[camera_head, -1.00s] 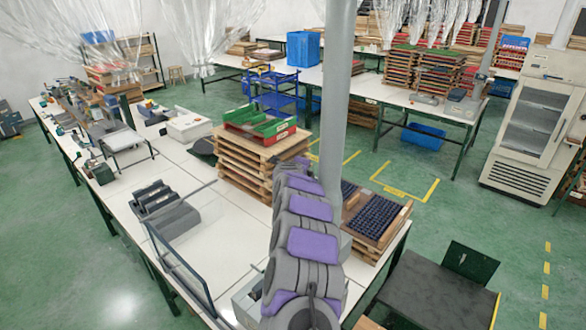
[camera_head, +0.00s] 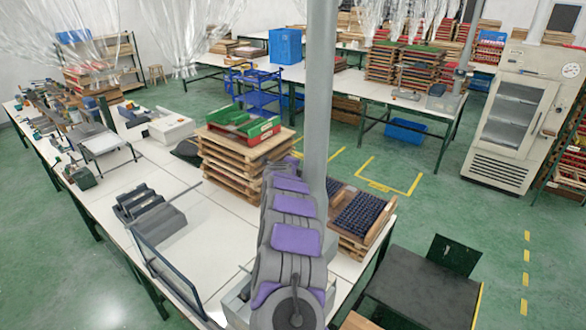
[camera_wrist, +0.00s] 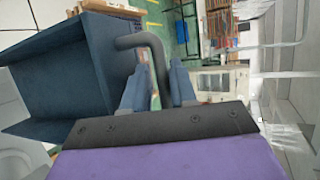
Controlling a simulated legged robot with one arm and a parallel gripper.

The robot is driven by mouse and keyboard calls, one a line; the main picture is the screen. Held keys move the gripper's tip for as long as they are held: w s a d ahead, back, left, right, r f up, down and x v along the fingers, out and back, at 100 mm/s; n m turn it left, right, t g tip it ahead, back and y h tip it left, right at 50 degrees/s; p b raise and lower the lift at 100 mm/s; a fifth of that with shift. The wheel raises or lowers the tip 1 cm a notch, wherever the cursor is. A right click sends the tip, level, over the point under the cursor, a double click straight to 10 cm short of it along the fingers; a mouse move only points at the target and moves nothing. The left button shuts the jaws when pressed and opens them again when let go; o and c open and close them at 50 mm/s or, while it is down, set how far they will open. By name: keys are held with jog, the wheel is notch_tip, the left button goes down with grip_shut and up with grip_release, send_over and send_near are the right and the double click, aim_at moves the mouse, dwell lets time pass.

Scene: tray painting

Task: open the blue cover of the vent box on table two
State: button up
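In the wrist view, my gripper (camera_wrist: 158,82) has its two blue-grey fingers on either side of a bent grey handle (camera_wrist: 152,42). The handle runs between the fingers; whether both press on it is unclear. The handle meets a dark blue panelled body (camera_wrist: 65,85) at the left, which looks like the vent box's blue cover. Its panels stand at angles to each other, and its far side is cut off. In the head view, my arm hides the gripper and most of a grey box (camera_head: 236,300) at the near table edge.
The white table (camera_head: 210,215) holds a clear upright panel (camera_head: 165,265), grey holders (camera_head: 150,210), a pallet stack (camera_head: 230,160) and a tray of dark parts (camera_head: 358,215). A grey post (camera_head: 318,90) rises close behind my arm. Green floor (camera_head: 480,210) is free at the right.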

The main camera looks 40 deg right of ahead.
jog(key=shift+a+r, duration=0.1)
jog(key=shift+a, duration=0.05)
jog(key=b+v, duration=0.6)
jog(key=v, duration=1.1)
dwell(0.5)
jog(key=shift+a, duration=0.1)
dwell(0.4)
